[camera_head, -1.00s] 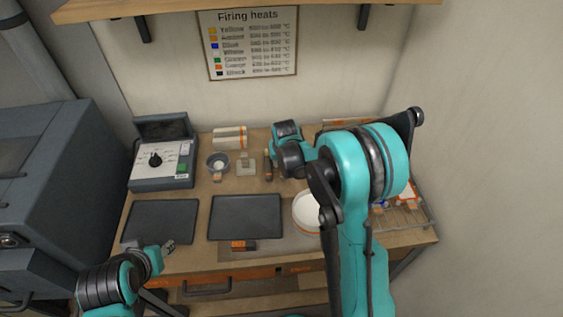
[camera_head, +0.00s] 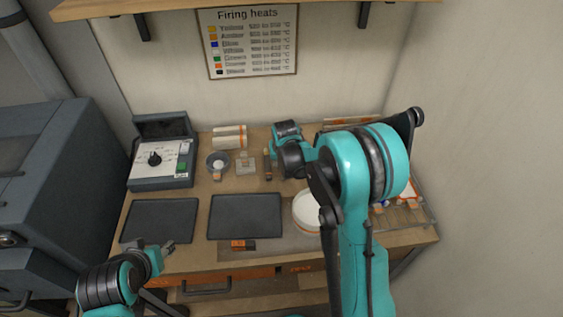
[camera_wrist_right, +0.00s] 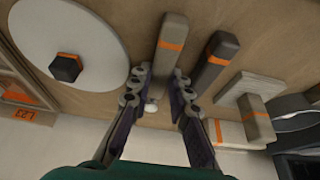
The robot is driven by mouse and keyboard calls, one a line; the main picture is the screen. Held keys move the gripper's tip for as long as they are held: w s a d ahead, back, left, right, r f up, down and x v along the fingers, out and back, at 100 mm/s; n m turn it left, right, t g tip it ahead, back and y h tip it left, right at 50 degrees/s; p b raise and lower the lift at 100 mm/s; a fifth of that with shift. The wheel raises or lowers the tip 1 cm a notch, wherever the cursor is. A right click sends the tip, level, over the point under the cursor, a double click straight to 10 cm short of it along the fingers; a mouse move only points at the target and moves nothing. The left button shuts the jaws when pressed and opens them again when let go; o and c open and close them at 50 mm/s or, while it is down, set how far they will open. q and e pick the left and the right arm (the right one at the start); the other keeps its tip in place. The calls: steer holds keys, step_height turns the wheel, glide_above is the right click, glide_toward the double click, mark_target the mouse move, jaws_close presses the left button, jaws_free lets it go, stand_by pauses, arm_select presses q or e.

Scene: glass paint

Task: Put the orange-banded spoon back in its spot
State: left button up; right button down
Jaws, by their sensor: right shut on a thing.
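My right gripper (camera_wrist_right: 159,78) is shut on a pale grey handle with an orange band (camera_wrist_right: 171,45), which I take to be the orange-banded spoon. The handle rises between the fingers, and a small white end (camera_wrist_right: 150,107) shows below them. The spoon's spot cannot be made out. My left gripper (camera_head: 168,246) is low at the front left, away from the tools; its jaws are too small to judge.
A dark orange-banded handle (camera_wrist_right: 214,60) stands close beside the held one. A white disc (camera_wrist_right: 82,35) with a dark knob is on the other side. A pale block (camera_head: 246,166), a small bowl (camera_head: 219,170) and two dark plates (camera_head: 246,216) (camera_head: 160,220) are on the bench.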

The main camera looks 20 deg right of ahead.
steer(key=shift+f, duration=0.15)
steer(key=c, duration=1.3)
jaws_free()
steer(key=shift+c, duration=0.2)
